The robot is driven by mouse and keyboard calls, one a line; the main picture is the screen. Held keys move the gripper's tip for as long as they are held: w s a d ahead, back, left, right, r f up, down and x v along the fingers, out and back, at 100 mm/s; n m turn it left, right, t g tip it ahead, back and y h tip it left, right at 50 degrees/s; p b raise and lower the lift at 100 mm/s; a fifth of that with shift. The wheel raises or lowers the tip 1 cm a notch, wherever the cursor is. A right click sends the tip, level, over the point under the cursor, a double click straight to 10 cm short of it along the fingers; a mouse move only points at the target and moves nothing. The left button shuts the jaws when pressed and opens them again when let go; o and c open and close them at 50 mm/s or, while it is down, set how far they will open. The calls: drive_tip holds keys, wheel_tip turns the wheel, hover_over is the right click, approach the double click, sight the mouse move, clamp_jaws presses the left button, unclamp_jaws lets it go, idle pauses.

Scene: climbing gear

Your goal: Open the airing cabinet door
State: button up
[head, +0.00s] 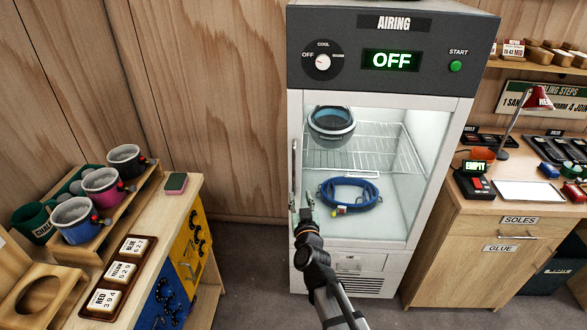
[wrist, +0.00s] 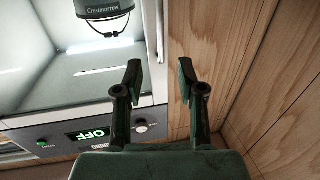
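The airing cabinet (head: 296,105) is grey and white, and its display reads OFF. Its glazed door (head: 440,150) appears shut, with a vertical handle (head: 293,172) along the left edge. My gripper (head: 302,192) is in front of the door's lower left side, close to the handle. In the wrist view my gripper (wrist: 158,75) is open, with nothing clearly between its fingers. The cabinet's pale edge (wrist: 155,45) lies behind the left finger and wood wall behind the right. I cannot tell whether a finger touches the handle.
Inside are a grey-blue pot-shaped item (head: 331,125), a wire shelf (head: 375,150) and a coiled blue rope (head: 348,194). A wooden bench (head: 190,190) with mugs stands left, and a wooden workbench (head: 470,245) with a red lamp stands right. Floor between left bench and cabinet is clear.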

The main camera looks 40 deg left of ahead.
sight(294, 168)
drive_tip(key=p+x, duration=0.2)
drive_tip(key=x, duration=1.4)
drive_tip(key=shift+w+a+f, duration=0.1)
drive_tip(key=shift+w+a, duration=0.1)
clamp_jaws()
